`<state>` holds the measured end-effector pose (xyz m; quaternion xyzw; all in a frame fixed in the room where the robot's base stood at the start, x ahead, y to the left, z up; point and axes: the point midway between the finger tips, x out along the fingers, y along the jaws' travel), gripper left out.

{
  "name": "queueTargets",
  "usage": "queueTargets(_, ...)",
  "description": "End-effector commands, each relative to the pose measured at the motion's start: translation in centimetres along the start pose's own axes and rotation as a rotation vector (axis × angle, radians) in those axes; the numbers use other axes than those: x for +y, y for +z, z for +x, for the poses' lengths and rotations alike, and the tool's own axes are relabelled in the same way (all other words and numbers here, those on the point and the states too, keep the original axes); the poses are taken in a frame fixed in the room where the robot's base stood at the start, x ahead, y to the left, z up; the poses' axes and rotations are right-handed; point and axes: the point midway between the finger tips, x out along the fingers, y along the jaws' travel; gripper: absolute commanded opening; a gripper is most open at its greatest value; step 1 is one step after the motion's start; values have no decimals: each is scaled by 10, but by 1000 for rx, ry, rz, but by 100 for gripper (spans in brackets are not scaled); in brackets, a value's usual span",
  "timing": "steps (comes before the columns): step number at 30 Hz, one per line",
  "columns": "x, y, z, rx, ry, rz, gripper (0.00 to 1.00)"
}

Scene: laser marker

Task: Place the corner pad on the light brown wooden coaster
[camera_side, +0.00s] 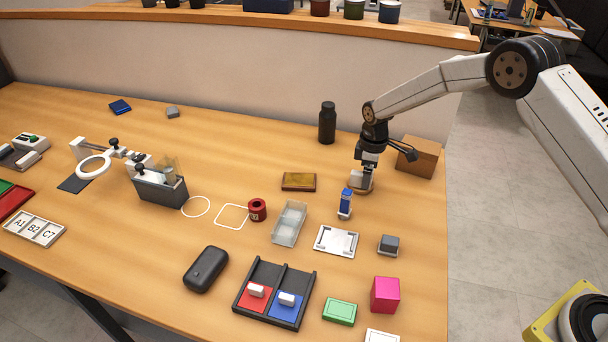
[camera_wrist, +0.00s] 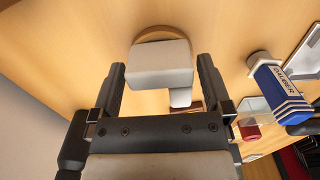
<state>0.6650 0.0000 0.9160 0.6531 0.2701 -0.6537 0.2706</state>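The corner pad is a pale grey-white L-shaped block, between and just beyond my fingertips in the wrist view (camera_wrist: 160,62). In the side view the pad (camera_side: 361,179) shows low under my gripper, over the light brown round wooden coaster (camera_side: 363,191). The coaster's rim (camera_wrist: 163,31) shows behind the pad in the wrist view. My gripper (camera_side: 368,163) points down over the coaster. Its fingers (camera_wrist: 161,72) stand apart on both sides of the pad, with narrow gaps, and look open. The pad's underside is hidden, so its contact with the coaster is not clear.
A cardboard-brown box (camera_side: 418,157) is behind right, and a black bottle (camera_side: 327,123) behind left.

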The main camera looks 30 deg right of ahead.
Motion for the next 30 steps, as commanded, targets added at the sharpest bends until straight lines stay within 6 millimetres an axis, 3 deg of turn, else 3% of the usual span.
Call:
queueTargets(14, 0, 0, -11, 2, 2, 0, 100)
queueTargets(20, 1, -1, -34, 3, 3, 0, 100)
queueTargets(30, 1, -1, -89, 3, 3, 0, 100)
